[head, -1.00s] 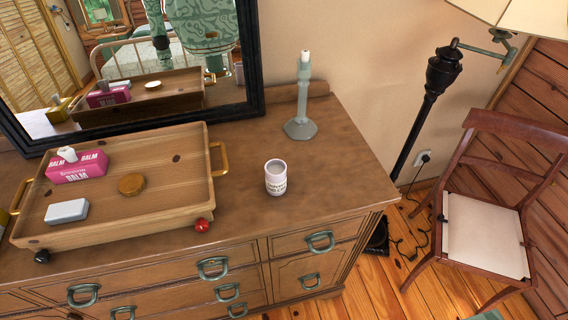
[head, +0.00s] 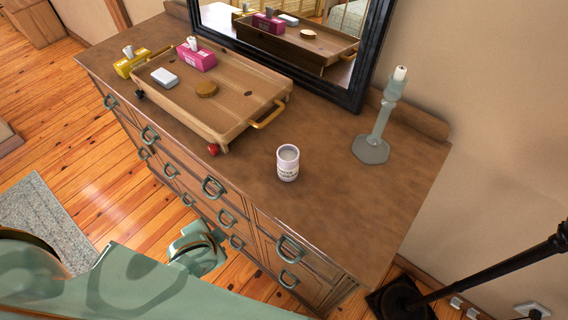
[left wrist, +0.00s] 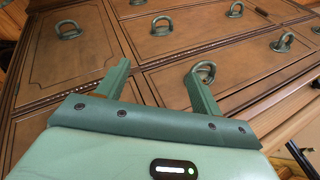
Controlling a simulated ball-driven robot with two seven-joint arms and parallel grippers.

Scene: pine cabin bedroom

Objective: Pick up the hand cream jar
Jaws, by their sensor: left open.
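The hand cream jar (head: 288,168) is a small pale lilac and white cylinder with dark lettering. It stands upright on the wooden dresser top (head: 330,205), near the front edge and right of the tray. My left gripper is open and empty in the left wrist view (left wrist: 157,85), with its two green fingers apart in front of the dresser's drawer fronts. In the head view my green left arm comes in from the lower left, below the dresser top and well apart from the jar. My right gripper is not in view.
A wooden tray (head: 226,112) left of the jar holds a pink balm box (head: 197,59), a white bar (head: 164,77) and a round brown lid (head: 207,89). A candlestick (head: 373,147) stands behind right; a mirror (head: 357,75) is behind. Drawer handles stick out in front.

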